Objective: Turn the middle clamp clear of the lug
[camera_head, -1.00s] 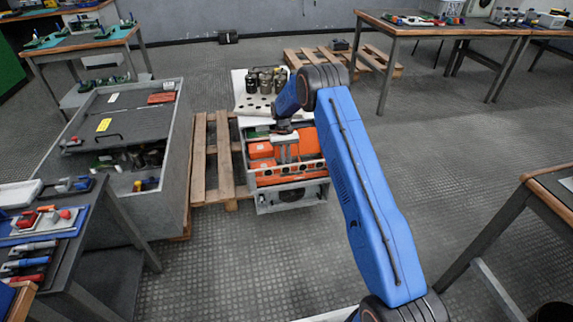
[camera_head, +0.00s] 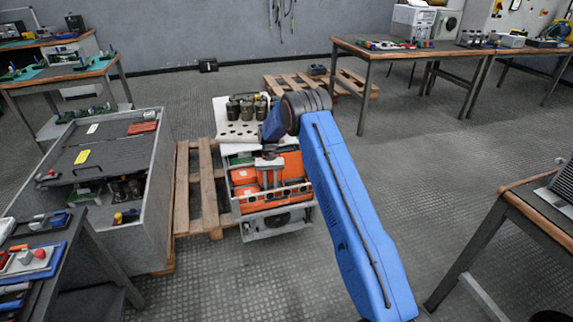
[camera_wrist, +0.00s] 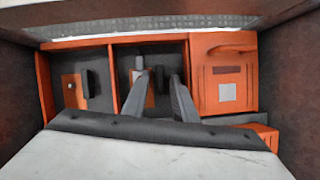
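My gripper (camera_head: 269,178) reaches down into the top of a grey cabinet (camera_head: 275,222) with orange units inside. In the wrist view, its two grey fingers (camera_wrist: 160,82) stand apart over the middle compartment, with a visible gap. A small dark block (camera_wrist: 159,80) shows between the fingertips, and a short grey cylinder (camera_wrist: 138,62) stands by the left one; I cannot tell whether either touches a finger. The left compartment holds an orange plate (camera_wrist: 73,90) beside a dark block (camera_wrist: 91,83). The middle clamp and lug are partly hidden by the fingers and not clearly told apart.
An orange unit with a pale label (camera_wrist: 227,92) fills the right of the wrist view, close to the fingers. Orange dividers bound the compartments. Dark cans (camera_head: 247,106) stand on a white shelf behind. A wooden pallet (camera_head: 208,190) and a grey bin (camera_head: 152,215) lie to the left.

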